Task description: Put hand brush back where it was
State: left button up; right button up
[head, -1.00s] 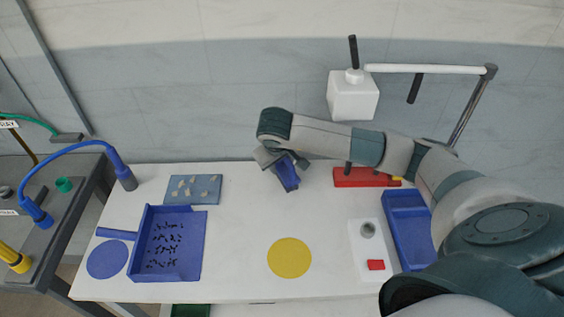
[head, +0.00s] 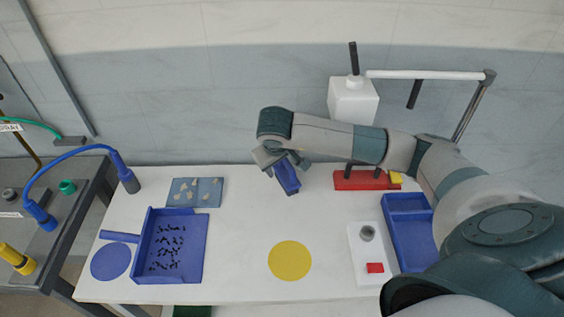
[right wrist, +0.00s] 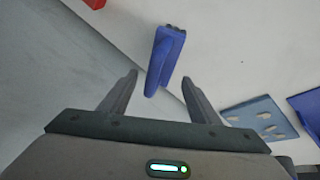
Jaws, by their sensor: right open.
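The blue hand brush (head: 288,178) is near the back edge of the white table, just below my right gripper (head: 278,163) in the head view. In the right wrist view the brush (right wrist: 165,60) shows beyond and between the fingertips, with a clear gap on each side. My right gripper (right wrist: 160,88) is open, and its fingers do not touch the brush in that view. I cannot tell exactly how the brush rests on the table. My left gripper is not in view.
A blue dustpan (head: 195,262) with black bits lies at the left, beside a blue disc (head: 110,262). A blue-grey plate (head: 210,192) with pale pieces is behind it. A yellow disc (head: 290,261) is front centre. A red block (head: 355,181) and blue tray (head: 410,232) are at right.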

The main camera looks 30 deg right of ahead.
jog(key=p+v, duration=0.3)
jog(key=v, duration=0.6)
